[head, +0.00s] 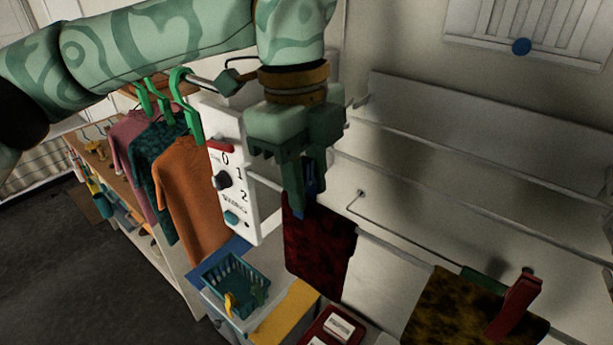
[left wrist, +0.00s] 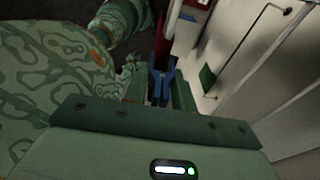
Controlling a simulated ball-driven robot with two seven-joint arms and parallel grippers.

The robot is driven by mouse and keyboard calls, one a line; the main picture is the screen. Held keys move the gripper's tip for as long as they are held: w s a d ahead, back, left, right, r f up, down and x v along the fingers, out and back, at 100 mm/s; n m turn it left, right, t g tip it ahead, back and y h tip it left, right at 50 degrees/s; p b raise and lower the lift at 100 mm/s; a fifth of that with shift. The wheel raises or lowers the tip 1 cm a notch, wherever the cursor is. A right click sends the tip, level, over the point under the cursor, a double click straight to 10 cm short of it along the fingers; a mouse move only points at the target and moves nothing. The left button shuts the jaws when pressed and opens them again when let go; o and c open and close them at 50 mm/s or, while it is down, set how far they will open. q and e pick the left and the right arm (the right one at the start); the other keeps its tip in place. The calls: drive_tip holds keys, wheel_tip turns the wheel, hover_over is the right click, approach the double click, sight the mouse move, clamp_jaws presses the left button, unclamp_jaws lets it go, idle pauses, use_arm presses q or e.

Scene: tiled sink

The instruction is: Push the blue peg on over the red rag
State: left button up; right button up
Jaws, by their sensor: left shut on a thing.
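My left gripper (head: 308,205) points down and is shut on the blue peg (head: 311,182), which is mostly hidden between its fingers. The dark red rag (head: 322,245) hangs right below the fingertips, its upper left edge partly covered by them. I cannot tell whether the peg's jaws straddle the rag's top edge or stand just above it. In the left wrist view the blue peg (left wrist: 160,84) shows between the fingers, with a narrow strip of the red rag (left wrist: 168,45) beyond it. My right gripper is not in view.
A red peg (head: 514,304) sits on a mottled yellow-brown rag (head: 450,308) at the right. A white switch panel (head: 232,178) stands close left of my gripper, with clothes (head: 190,208) hanging behind. A teal basket (head: 235,278) is below. Pale ledges (head: 470,165) run along the wall.

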sight(308, 161)
use_arm(q)
drive_tip(key=shift+f+b, duration=0.75)
drive_tip(key=shift+f, duration=0.1)
drive_tip(key=o, duration=1)
drive_tip(key=shift+o, duration=0.2)
drive_tip(key=shift+r+p, duration=2.1)
drive_tip(key=shift+r, duration=1.45)
